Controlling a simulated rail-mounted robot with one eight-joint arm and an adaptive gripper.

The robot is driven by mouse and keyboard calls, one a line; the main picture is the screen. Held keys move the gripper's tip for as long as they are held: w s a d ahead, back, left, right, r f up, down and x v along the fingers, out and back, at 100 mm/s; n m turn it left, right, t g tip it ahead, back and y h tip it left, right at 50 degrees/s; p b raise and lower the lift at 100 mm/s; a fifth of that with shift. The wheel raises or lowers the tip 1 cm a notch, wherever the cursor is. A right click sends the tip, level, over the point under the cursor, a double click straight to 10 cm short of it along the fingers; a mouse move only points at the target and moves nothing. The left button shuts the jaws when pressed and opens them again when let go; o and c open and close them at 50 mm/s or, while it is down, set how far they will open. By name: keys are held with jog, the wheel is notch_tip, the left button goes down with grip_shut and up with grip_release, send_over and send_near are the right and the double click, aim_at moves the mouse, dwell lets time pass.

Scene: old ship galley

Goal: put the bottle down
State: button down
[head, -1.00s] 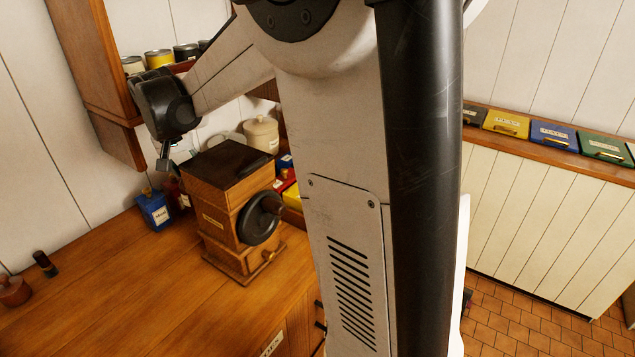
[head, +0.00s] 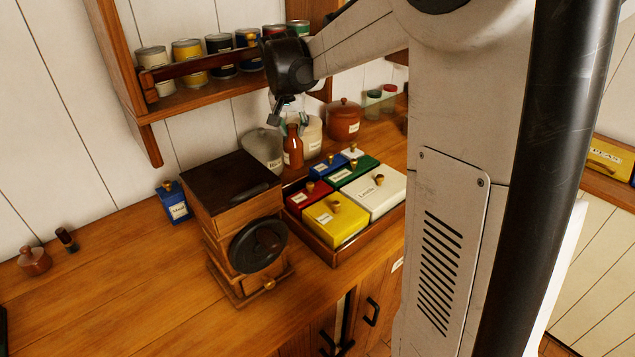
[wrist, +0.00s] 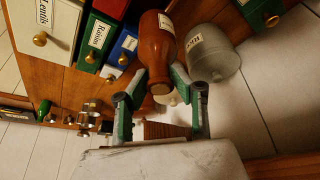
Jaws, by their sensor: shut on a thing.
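A brown bottle (head: 293,152) with a pale label is at the back of the counter, behind the tray of coloured boxes. My gripper (head: 289,122) is above it in the head view, shut on its neck. In the wrist view the bottle (wrist: 157,45) shows with its neck between the fingers of my gripper (wrist: 160,78). The bottle looks roughly upright in the head view. Its base is partly hidden behind the tray, and I cannot tell whether it touches the counter (head: 110,265).
A grey labelled jar (head: 262,150) is close left of the bottle, and a cream jar (head: 311,138) is close behind on the right. The tray (head: 330,252) of lidded boxes is in front. A wooden grinder (head: 235,215) stands front left. A can shelf (head: 200,88) hangs above.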

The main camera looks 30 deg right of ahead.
notch_tip(320, 180, down, 15)
jog(key=shift+p, duration=0.3)
dwell(0.3)
jog(key=shift+f, duration=0.15)
jog(key=c, duration=1.5)
grip_release()
jog(key=shift+o, duration=0.2)
send_near(292, 160)
jog(key=x, duration=0.5)
